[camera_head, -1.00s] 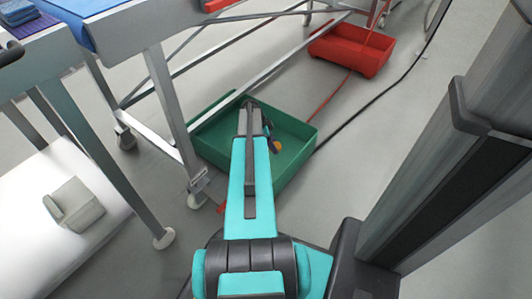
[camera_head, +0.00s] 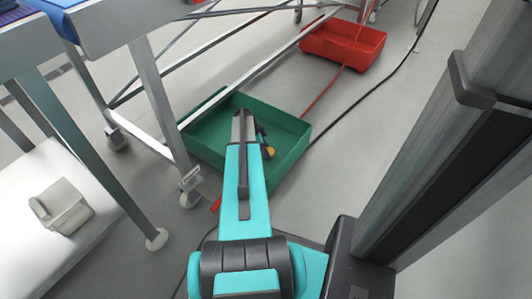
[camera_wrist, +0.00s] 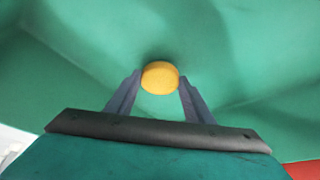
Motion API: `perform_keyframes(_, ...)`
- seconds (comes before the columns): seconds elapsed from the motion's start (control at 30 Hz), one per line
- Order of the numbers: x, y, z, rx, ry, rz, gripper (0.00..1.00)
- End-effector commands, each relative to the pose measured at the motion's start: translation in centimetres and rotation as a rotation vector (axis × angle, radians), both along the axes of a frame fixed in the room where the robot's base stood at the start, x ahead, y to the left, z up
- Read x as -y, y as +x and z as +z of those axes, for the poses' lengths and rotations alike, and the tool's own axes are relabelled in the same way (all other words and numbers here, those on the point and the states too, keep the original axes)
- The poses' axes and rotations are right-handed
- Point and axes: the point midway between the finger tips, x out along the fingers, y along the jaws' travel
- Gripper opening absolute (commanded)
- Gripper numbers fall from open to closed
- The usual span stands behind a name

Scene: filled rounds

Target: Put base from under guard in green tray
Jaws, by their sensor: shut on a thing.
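A yellow round piece (camera_wrist: 160,77), which I take to be the base, sits between the two grey fingers of my gripper (camera_wrist: 160,88) in the wrist view. The fingers are shut on it. In the head view the piece (camera_head: 269,152) shows as a small orange spot by my gripper (camera_head: 265,144), partly hidden by my arm. The green tray (camera_head: 291,163) is on the floor, and my gripper is over its inside. Green fills the wrist view behind the piece. I cannot tell the height above the tray floor. No guard can be made out.
A red tray (camera_head: 342,44) is on the floor farther back, with a red strip and a black cable running nearby. A metal table frame (camera_head: 160,95) with wheels stands at the left of the green tray. A grey block (camera_head: 62,206) rests on a white surface at left.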

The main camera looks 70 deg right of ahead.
Motion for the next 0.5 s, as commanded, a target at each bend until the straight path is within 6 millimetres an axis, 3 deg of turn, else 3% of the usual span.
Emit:
perform_keyframes(0.1,0.02,-0.02,-1.18,0.000,0.001,0.000,0.37)
perform_keyframes(0.5,0.02,-0.06,-1.32,0.000,0.000,-0.001,0.37)
